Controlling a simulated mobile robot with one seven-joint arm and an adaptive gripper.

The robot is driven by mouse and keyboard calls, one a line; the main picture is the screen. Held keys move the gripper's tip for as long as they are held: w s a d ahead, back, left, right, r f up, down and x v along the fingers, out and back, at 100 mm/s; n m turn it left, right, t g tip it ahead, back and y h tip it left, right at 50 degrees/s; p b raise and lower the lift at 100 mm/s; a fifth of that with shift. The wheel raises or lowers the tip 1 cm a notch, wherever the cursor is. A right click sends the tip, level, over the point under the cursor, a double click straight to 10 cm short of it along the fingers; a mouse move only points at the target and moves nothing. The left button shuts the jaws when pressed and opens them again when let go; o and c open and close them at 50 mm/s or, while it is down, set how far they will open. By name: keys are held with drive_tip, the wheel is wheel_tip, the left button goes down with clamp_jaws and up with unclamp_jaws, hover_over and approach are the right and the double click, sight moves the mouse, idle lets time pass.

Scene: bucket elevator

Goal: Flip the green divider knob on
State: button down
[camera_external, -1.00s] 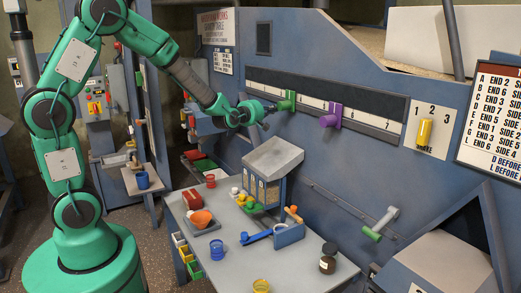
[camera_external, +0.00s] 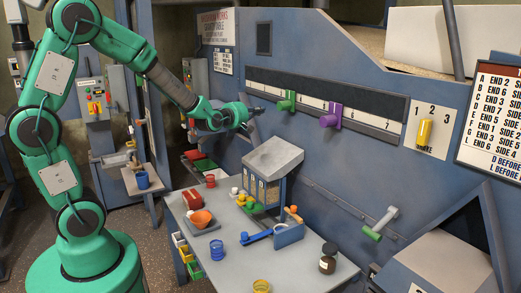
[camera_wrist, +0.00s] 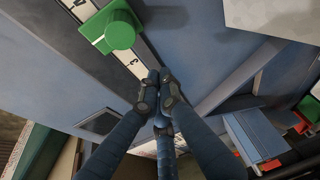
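The green divider knob (camera_external: 287,101) sits at the left part of a white numbered scale strip (camera_external: 345,108) on the blue machine panel. In the wrist view the green knob (camera_wrist: 121,33) is at the upper left, a round grip on a flat green block. My gripper (camera_external: 252,112) is left of the knob in the external view, apart from it. In the wrist view its dark fingers (camera_wrist: 160,92) are drawn together below and right of the knob, with nothing seen between them.
A purple knob (camera_external: 331,117) is on the same strip to the right, and a yellow knob (camera_external: 424,133) is on a numbered plate. Below are a grey sloped box (camera_external: 273,156) and a table (camera_external: 225,268) with small containers. A green-handled crank (camera_external: 371,234) juts out at the lower right.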

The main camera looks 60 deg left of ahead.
drive_tip(key=shift+v, duration=1.9)
drive_tip(key=s+d+r+m+g+h, duration=0.1)
drive_tip(key=s+d+m+g+h, duration=0.4)
drive_tip(key=s+d+m, duration=1)
drive_tip(key=s+d+f+m+g, duration=0.2)
drive_tip(key=s+m+g, duration=0.3)
drive_tip(key=s, duration=1.9)
drive_tip(key=m, duration=0.4)
drive_tip(key=shift+s+f+g+h, duration=0.2)
drive_tip(key=shift+s+g+h, duration=0.1)
drive_tip(key=shift+s, duration=0.1)
drive_tip(key=shift+w+d+r, duration=0.1)
drive_tip(key=shift+w+d, duration=0.05)
